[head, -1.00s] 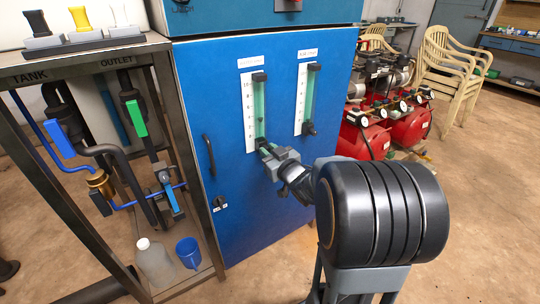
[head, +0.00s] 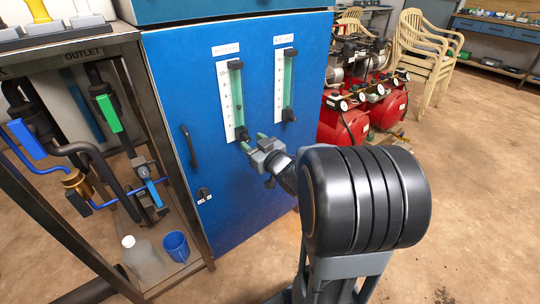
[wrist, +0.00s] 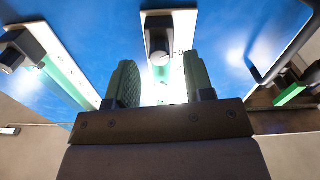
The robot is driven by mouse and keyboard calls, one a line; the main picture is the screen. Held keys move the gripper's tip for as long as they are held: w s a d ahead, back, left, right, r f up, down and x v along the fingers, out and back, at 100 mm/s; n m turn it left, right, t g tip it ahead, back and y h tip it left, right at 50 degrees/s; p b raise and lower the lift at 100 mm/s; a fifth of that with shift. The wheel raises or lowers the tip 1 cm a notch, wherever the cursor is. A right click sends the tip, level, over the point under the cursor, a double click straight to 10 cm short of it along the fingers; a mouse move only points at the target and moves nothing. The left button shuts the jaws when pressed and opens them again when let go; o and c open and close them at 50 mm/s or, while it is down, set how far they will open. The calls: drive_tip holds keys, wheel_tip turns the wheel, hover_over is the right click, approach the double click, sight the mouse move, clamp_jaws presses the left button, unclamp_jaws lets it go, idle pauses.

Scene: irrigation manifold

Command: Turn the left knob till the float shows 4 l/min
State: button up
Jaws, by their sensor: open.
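The left flow meter (head: 226,103) is a white scale with a green tube on the blue cabinet door. Its black knob (head: 241,134) sits at the bottom of the tube, and in the wrist view the knob (wrist: 160,44) shows nearly centred ahead. I cannot make out the float or its reading. My gripper (head: 254,141) is just in front of and below the knob. In the wrist view the two green-padded fingers of my gripper (wrist: 159,70) are apart, one on each side of the knob's line, with nothing held; contact with the knob cannot be told.
The right meter (head: 278,85) with its own knob (head: 288,115) is close by. A door handle (head: 189,146) sticks out at left. Floor in front is bare.

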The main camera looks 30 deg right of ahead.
drive_tip(key=s+d+b, duration=0.1)
drive_tip(key=s+b, duration=0.8)
drive_tip(key=s, duration=0.2)
drive_tip(key=shift+s+d, duration=0.15)
drive_tip(key=shift+s, duration=0.25)
drive_tip(key=w+r+m+g+h+p, duration=0.2)
drive_tip(key=w+r+m+h+p, duration=0.1)
drive_tip(key=r+p, duration=0.7)
drive_tip(key=w+r+m+g+h+p, duration=0.25)
drive_tip(key=r+p, duration=0.45)
drive_tip(key=p, duration=0.5)
drive_tip(key=s+a+r+n+g+y+p, duration=0.3)
drive_tip(key=s+a+r+g+p, duration=0.4)
drive_tip(key=p, duration=0.9)
drive_tip(key=s+a+g, duration=0.2)
drive_tip(key=s+a, duration=0.2)
drive_tip(key=a, duration=0.1)
drive_tip(key=shift+s+a+r+g, duration=0.15)
drive_tip(key=shift+s+a+g, duration=0.1)
drive_tip(key=shift+s+g, duration=0.15)
